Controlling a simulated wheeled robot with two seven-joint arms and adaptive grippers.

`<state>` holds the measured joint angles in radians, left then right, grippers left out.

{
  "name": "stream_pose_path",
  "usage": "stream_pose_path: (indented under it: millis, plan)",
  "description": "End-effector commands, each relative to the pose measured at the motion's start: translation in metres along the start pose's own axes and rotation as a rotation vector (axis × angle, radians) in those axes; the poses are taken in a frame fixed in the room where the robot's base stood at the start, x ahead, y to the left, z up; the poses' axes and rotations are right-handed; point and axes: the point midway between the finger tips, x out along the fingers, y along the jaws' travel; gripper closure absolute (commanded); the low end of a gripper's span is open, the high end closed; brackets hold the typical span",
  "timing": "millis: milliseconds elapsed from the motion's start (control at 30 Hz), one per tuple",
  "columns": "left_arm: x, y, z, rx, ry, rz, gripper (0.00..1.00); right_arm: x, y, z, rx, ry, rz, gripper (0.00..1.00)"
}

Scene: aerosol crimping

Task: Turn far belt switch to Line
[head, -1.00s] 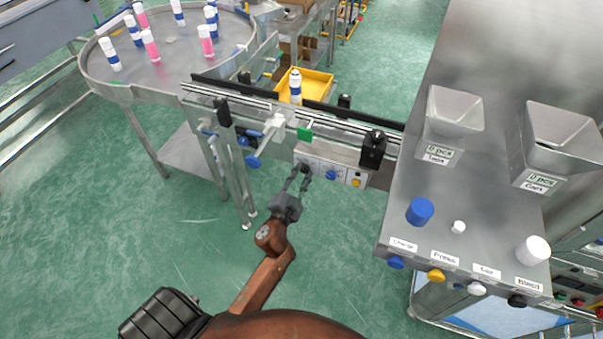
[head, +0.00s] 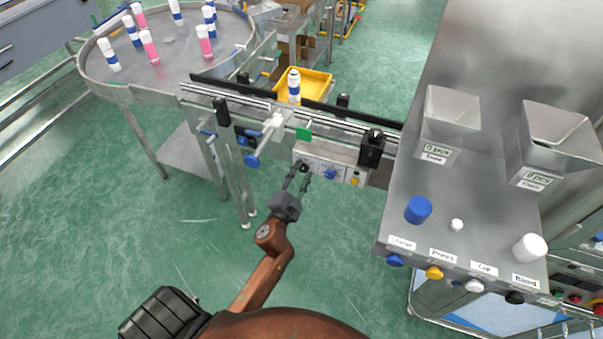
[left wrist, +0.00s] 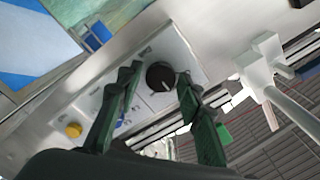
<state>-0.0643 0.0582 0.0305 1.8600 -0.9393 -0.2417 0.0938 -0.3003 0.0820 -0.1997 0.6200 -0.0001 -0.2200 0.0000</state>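A control box (head: 322,163) hangs under the near side of the conveyor. It carries a black knob (head: 303,166), a blue knob (head: 330,174) and a yellow button (head: 355,182). In the left wrist view the black knob (left wrist: 160,76) has a white pointer mark. My left gripper (head: 298,173) reaches up to the box. It is open, with one finger on each side of the black knob in the left wrist view (left wrist: 158,82). I cannot tell whether the fingers touch the knob. Label text on the box is too small to read. My right gripper is out of view.
A white-and-blue can (head: 294,86) stands on the conveyor (head: 345,126). A round table (head: 165,75) at upper left bears several cans. A steel machine (head: 465,215) with labelled knobs stands at right. A white bracket (left wrist: 260,62) is close right of my fingers.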

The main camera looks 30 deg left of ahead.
Motion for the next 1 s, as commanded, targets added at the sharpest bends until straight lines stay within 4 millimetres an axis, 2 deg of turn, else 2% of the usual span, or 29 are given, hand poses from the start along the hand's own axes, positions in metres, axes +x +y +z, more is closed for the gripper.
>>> stream_pose_path:
  millis: [100,433,800,1000]
  plan:
    - [0.000,0.000,0.000,0.000,-0.001,0.000,0.57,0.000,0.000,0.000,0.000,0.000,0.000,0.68]
    - [-0.005,0.000,0.001,-0.001,-0.002,0.000,0.57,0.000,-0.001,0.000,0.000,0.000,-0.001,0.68]
    - [-0.061,0.001,0.001,-0.003,-0.003,0.001,0.57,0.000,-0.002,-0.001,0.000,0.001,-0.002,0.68]
    - [-0.075,0.000,0.001,-0.001,-0.001,0.000,0.57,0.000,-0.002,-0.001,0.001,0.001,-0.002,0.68]
